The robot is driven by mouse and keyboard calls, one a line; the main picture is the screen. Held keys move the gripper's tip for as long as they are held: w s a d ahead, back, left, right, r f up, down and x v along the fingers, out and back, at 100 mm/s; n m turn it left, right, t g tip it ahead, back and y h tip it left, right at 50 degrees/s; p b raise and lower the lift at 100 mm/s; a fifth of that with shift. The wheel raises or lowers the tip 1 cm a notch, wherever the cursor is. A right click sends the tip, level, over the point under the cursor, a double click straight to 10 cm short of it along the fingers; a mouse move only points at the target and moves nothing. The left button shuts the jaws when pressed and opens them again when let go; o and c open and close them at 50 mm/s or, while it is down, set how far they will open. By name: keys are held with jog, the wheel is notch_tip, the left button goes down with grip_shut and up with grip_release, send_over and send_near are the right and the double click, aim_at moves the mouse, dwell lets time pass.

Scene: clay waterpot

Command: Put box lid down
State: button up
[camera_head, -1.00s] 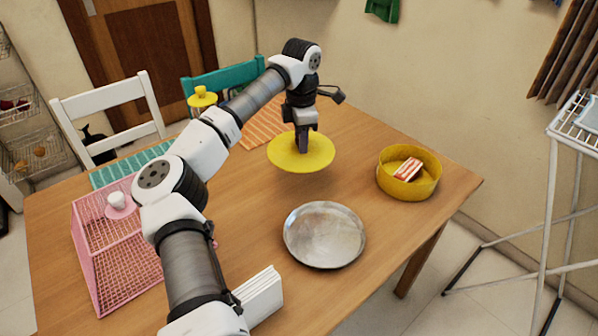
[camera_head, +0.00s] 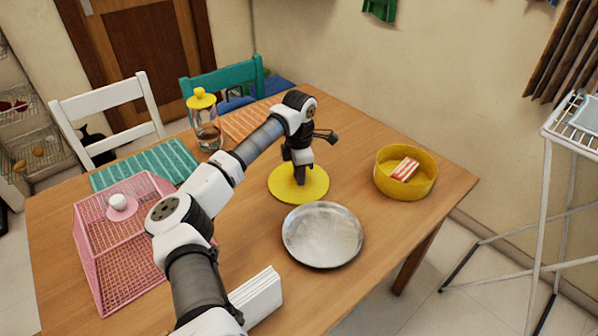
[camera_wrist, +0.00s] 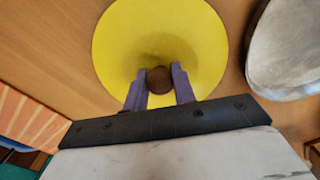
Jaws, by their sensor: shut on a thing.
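The box lid (camera_head: 312,190) is a flat yellow disc with a brown round knob (camera_wrist: 159,80). It lies level at the table surface, between the metal plate and the orange mat; a tiny gap under it cannot be ruled out. My gripper (camera_head: 299,180) points straight down above the middle of the lid. In the wrist view my gripper (camera_wrist: 158,82) has its two purple fingers shut on the knob, one on each side. The round yellow box (camera_head: 407,184) stands uncovered to the right, with a red-and-white striped item (camera_head: 404,169) inside it.
A round metal plate (camera_head: 322,235) lies just in front of the lid. A pink mesh cover (camera_head: 125,245), a teal mat (camera_head: 145,164) and a glass jar with a yellow top (camera_head: 207,128) are at the left. A white block (camera_head: 257,297) is near the front. Bare table lies behind the yellow box.

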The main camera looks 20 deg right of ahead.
jog(key=shift+f, duration=0.15)
jog(key=o, duration=1)
notch_tip(320, 180, up, 12)
jog(key=shift+r+b, duration=0.2)
jog(key=shift+b, duration=0.55)
